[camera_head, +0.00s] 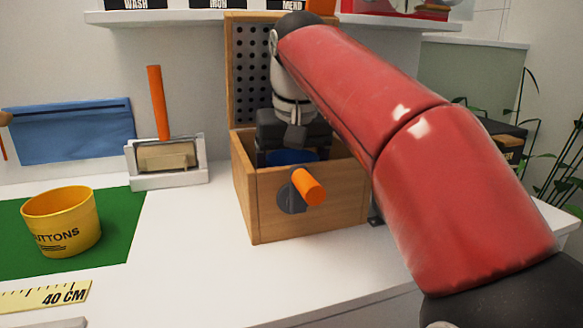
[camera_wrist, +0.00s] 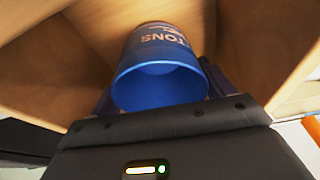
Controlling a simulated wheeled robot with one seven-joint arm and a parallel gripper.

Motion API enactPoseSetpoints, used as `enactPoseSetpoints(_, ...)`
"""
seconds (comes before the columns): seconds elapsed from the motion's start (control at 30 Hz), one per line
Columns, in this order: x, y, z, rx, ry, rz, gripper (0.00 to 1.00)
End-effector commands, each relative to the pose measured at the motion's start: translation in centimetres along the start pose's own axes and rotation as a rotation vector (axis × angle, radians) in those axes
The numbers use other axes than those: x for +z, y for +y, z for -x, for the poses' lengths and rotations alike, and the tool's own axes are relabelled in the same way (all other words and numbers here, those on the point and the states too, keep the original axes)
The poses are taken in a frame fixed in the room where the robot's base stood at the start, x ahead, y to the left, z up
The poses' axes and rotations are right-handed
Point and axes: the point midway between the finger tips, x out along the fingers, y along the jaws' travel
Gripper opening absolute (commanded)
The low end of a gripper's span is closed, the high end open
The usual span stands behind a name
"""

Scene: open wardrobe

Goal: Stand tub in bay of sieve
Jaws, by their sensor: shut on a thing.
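My gripper (camera_head: 290,145) points down into a wooden box (camera_head: 330,207) and is shut on a blue tub. Only a strip of the blue tub (camera_head: 292,157) shows above the box's front wall in the head view. In the wrist view the blue tub (camera_wrist: 160,88) sits between the fingers, its open mouth toward the camera and part of a printed word on its side. Wooden walls (camera_wrist: 60,60) surround it there. Whether its base touches the box floor is hidden. A perforated panel (camera_head: 250,70) stands upright at the box's back. I cannot tell which part is the sieve.
A yellow tub (camera_head: 62,222) marked BUTTONS stands on a green mat (camera_head: 118,232) at the left. A brush with an orange handle (camera_head: 158,103) stands in a white holder. An orange knob (camera_head: 308,187) juts from the box front. A shelf (camera_head: 180,17) runs above.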

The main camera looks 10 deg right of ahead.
Motion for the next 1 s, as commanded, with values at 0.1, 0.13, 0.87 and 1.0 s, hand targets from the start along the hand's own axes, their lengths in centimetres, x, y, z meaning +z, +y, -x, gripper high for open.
enactPoseSetpoints(0.1,0.01,0.0,-0.04,0.0,0.0,0.0,0.58)
enactPoseSetpoints(0.13,0.02,0.0,-0.07,0.0,0.0,0.0,0.58)
enactPoseSetpoints(0.87,0.21,0.0,-0.73,0.0,-0.001,0.0,0.95)
enactPoseSetpoints(1.0,0.21,0.0,-0.73,0.0,-0.001,0.0,1.0)
